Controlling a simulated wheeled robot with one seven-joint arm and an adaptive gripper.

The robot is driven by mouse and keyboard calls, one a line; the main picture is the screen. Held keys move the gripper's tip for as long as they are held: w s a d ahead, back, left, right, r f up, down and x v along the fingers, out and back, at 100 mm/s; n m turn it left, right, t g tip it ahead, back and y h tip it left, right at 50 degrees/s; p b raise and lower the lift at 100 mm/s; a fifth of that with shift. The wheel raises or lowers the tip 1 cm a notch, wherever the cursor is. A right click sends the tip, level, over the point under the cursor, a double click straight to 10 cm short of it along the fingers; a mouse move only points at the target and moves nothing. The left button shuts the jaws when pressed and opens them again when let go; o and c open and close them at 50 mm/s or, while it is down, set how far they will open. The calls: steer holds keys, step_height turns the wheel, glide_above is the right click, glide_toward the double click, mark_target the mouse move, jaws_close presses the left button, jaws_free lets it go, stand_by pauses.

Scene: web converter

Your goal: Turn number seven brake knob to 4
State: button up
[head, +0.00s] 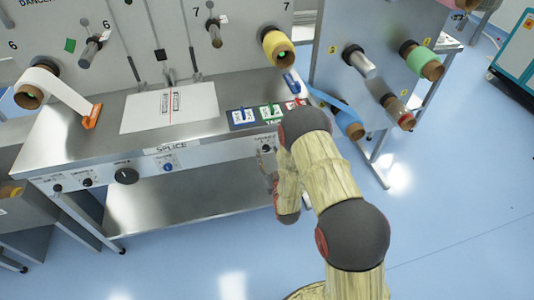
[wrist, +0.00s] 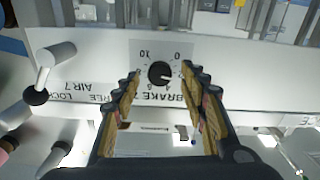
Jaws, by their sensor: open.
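The brake knob (wrist: 160,72) is small, round and black, on a white dial plate (wrist: 152,48) in the wrist view. The plate's numbers and the word BRAKE appear upside down; 0 and 10 are readable at the top of the picture. A small light mark shows at the knob's right edge, but its exact setting is too small to read. My gripper (wrist: 162,77) is open, its two fingers on either side of the knob in the picture. I see no finger contact with it.
In the head view, a larger black knob (head: 125,176) sits on the steel table's front panel. Blue floor (head: 440,220) is clear at right.

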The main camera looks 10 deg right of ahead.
steer(key=shift+w, duration=0.95)
steer(key=shift+c, duration=1.3)
steer(key=c, duration=0.8)
jaws_close()
